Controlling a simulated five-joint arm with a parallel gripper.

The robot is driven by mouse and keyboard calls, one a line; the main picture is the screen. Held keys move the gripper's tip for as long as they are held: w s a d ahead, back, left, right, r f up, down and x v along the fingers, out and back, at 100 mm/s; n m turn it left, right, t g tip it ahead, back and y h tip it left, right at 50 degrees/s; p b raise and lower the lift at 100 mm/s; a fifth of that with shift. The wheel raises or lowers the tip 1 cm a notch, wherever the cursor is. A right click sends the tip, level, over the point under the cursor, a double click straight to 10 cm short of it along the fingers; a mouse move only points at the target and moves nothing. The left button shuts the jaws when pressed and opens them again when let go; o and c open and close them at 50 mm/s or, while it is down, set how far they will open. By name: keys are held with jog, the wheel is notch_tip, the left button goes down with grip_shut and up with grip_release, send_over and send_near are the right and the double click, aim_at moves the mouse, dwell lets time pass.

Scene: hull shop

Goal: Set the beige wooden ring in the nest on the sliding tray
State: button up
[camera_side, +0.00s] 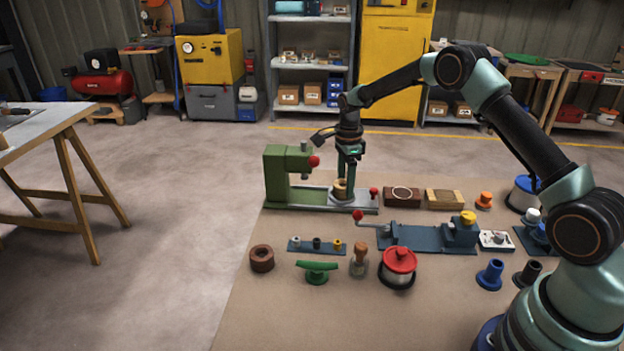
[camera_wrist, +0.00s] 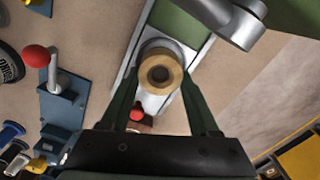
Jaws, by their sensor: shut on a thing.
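The beige wooden ring (camera_wrist: 160,74) is between the two fingers of my gripper (camera_side: 343,184), which is shut on it. The ring is also in the side view (camera_side: 340,194), low at the sliding tray. The grey metal sliding tray (camera_side: 362,206) extends right from a green press (camera_side: 277,178) and has a red knob (camera_side: 374,192) at its end. In the wrist view the ring overlaps the round grey nest (camera_wrist: 149,46), whose rim shows around its upper side. I cannot tell whether the ring is seated or slightly above it.
The press head overhangs left of my gripper, with a red ball (camera_side: 314,161) on it. A brown block (camera_side: 402,196) and a tan block (camera_side: 444,199) stand right of the tray. A blue slide fixture (camera_side: 425,237) with a red-knobbed crank lies in front.

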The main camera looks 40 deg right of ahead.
jog(key=shift+f, duration=0.3)
jog(key=o, duration=1.1)
jog(key=shift+c, duration=0.2)
notch_tip(320, 180, up, 11)
dwell(0.4)
